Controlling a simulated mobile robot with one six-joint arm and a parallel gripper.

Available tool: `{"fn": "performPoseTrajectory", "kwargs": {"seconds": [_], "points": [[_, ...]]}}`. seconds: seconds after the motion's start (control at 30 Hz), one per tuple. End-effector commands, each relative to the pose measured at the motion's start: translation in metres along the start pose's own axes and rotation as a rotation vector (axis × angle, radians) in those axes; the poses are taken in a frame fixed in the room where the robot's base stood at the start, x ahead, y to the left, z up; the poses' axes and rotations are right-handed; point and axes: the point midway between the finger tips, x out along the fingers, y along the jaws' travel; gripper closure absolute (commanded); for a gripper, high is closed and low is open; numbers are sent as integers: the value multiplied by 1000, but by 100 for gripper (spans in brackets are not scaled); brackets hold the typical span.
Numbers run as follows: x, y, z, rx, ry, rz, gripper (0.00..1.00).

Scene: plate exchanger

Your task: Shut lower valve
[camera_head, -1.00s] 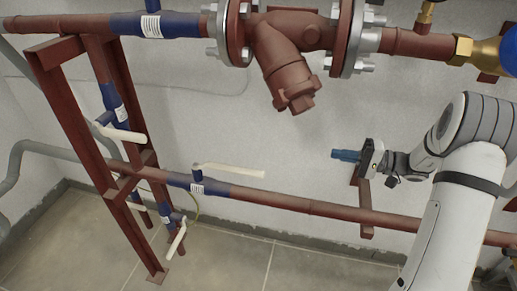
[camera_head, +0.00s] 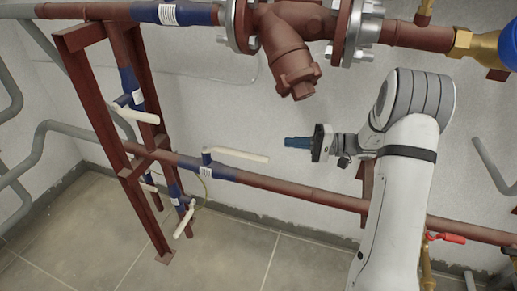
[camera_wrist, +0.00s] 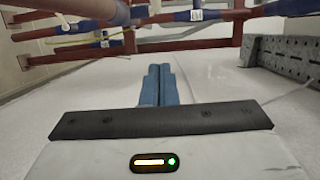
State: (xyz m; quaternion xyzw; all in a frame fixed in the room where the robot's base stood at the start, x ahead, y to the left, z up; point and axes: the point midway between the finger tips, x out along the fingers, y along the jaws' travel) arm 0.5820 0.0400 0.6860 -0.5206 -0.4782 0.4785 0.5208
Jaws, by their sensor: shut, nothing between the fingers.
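Several valves with cream lever handles sit on the blue-banded pipes at the left. The lowest clear one (camera_head: 183,220) has its lever slanting down near the floor, low on the rack. Another valve lever (camera_head: 240,154) lies nearly level above the horizontal red pipe. A third lever (camera_head: 137,114) is higher on the rack's vertical pipe. My gripper (camera_head: 290,143) has blue fingers pressed together, empty, pointing left. It is just right of the level lever's free end, apart from it. In the wrist view the shut fingers (camera_wrist: 159,85) point toward the pipes.
The horizontal red pipe (camera_head: 315,197) runs below my gripper. A large flanged strainer (camera_head: 287,50) hangs above it. The red steel rack (camera_head: 86,115) stands at the left. A red-handled valve (camera_head: 449,238) is at lower right. Open floor (camera_head: 225,255) lies below the pipe.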

Motion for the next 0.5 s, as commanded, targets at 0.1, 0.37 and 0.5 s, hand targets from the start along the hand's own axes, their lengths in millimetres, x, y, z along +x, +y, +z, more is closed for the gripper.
{"fn": "performPoseTrajectory", "kwargs": {"seconds": [0.1, 0.37, 0.5], "points": [[-4, 0, -1, 0, 8, 0, 100], [18, -1, -1, 1, 9, 0, 100], [48, -2, -1, 0, 8, 0, 100]]}}
